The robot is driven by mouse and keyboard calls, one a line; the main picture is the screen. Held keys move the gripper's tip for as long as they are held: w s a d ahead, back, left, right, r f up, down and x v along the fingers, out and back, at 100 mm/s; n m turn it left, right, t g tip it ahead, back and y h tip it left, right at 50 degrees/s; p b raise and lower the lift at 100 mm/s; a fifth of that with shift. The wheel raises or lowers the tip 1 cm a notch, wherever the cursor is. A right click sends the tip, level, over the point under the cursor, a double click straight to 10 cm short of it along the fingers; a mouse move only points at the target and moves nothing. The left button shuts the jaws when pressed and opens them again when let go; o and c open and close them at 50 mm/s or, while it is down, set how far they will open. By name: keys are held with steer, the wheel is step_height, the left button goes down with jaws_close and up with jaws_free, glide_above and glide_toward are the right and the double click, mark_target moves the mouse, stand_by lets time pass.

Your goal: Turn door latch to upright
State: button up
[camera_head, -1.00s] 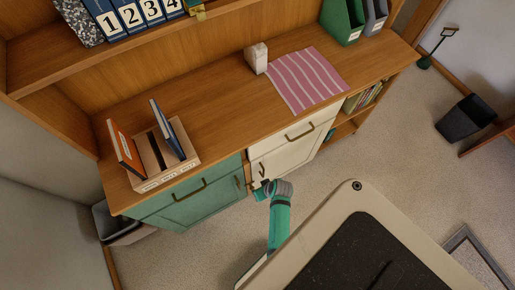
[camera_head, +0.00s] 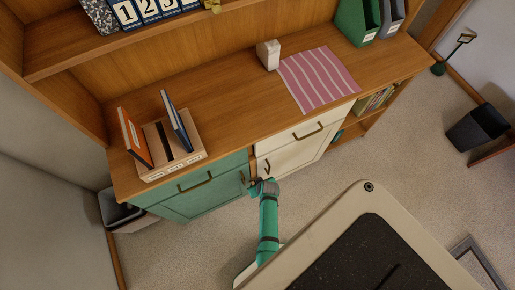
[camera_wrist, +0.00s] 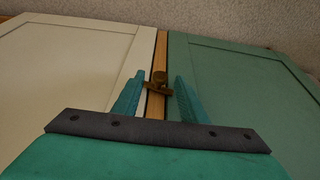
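The door latch (camera_wrist: 158,83) is a small brass piece with a round knob and a short bar. The bar lies roughly crosswise, slightly tilted, on the wooden strip (camera_wrist: 161,50) between the cream door (camera_wrist: 65,80) and the green door (camera_wrist: 235,85). My gripper (camera_wrist: 157,84) is open, with one teal finger on each side of the latch. I cannot tell whether either finger touches it. In the head view my gripper (camera_head: 262,185) is at the cabinet front, between the green door (camera_head: 205,195) and cream door (camera_head: 292,157). The latch is too small to make out there.
The desk top (camera_head: 225,110) above holds a book holder (camera_head: 170,155), a white box (camera_head: 268,54) and a striped pink cloth (camera_head: 318,78). Brass handles stick out from the drawers and doors. Carpet (camera_head: 190,250) in front is clear around my arm.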

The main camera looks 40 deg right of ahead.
steer(key=shift+w+f, duration=0.25)
steer(key=shift+f, duration=0.15)
jaws_close()
steer(key=y, duration=0.1)
steer(key=t+y, duration=0.1)
steer(key=shift+s+d+f+m+y, duration=0.1)
steer(key=shift+s+d+m+y, duration=0.2)
steer(key=shift+d+m+y, duration=0.1)
jaws_free()
